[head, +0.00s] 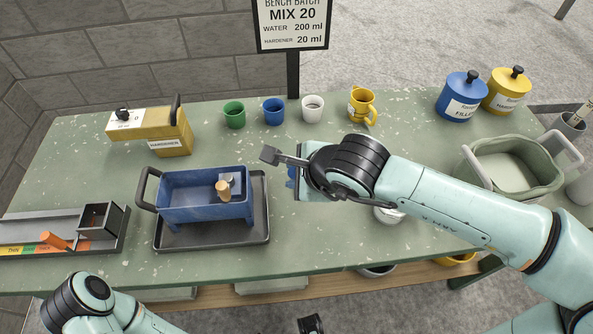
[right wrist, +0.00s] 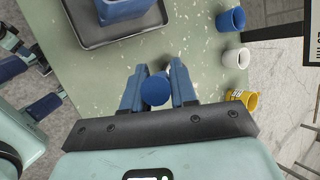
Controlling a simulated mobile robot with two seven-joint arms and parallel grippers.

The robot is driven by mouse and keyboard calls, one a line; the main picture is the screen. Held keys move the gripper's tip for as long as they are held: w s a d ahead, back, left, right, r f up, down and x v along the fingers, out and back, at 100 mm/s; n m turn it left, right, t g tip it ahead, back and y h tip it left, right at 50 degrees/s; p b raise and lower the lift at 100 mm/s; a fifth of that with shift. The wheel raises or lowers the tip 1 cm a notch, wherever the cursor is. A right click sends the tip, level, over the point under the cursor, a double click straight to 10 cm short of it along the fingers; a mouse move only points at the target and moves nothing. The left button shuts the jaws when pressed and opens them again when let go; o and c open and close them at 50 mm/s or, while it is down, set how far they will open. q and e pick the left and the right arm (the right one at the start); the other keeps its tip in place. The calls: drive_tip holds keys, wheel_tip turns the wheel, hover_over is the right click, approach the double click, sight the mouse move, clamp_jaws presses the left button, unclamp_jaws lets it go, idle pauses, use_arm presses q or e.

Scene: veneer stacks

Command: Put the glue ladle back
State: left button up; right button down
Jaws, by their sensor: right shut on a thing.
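My right gripper (head: 291,176) hangs over the middle of the green table, right of the blue trough. In the right wrist view its blue fingers (right wrist: 158,88) are shut on a slim thing with a round blue end (right wrist: 155,91), which looks like the glue ladle's handle. The rest of that thing is mostly hidden behind the end and the gripper. The blue trough (head: 190,205) stands on a dark tray (head: 165,239), with a wooden-handled tool (head: 223,191) in it.
Green (head: 234,116), blue (head: 273,112) and white (head: 312,109) cups and a yellow jug (head: 363,107) line the back. A hardener box (head: 165,130) is left. Lidded blue (head: 460,98) and yellow (head: 505,92) tins and a grey-green tub (head: 510,165) stand right.

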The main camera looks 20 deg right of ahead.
use_arm(q)
drive_tip(key=shift+f, duration=0.15)
use_arm(e)
drive_tip(key=shift+f, duration=0.35)
drive_tip(key=shift+c, duration=1.4)
unclamp_jaws()
drive_tip(key=shift+s+a+r+p, duration=0.2)
drive_tip(key=shift+s+r+p, duration=0.05)
drive_tip(key=shift+r+p, duration=0.4)
drive_tip(key=shift+s+a+r+p, duration=0.15)
drive_tip(key=shift+s+r+p, duration=0.05)
drive_tip(key=shift+r+p, duration=0.4)
use_arm(q)
drive_tip(key=w+r+p, duration=0.6)
drive_tip(key=r+p, duration=0.1)
drive_tip(key=r, duration=0.4)
drive_tip(key=shift+r+t, duration=0.35)
drive_tip(key=shift+t, duration=0.05)
use_arm(e)
drive_tip(key=s+a+r, duration=0.3)
drive_tip(key=r, duration=0.5)
drive_tip(key=shift+s, duration=0.4)
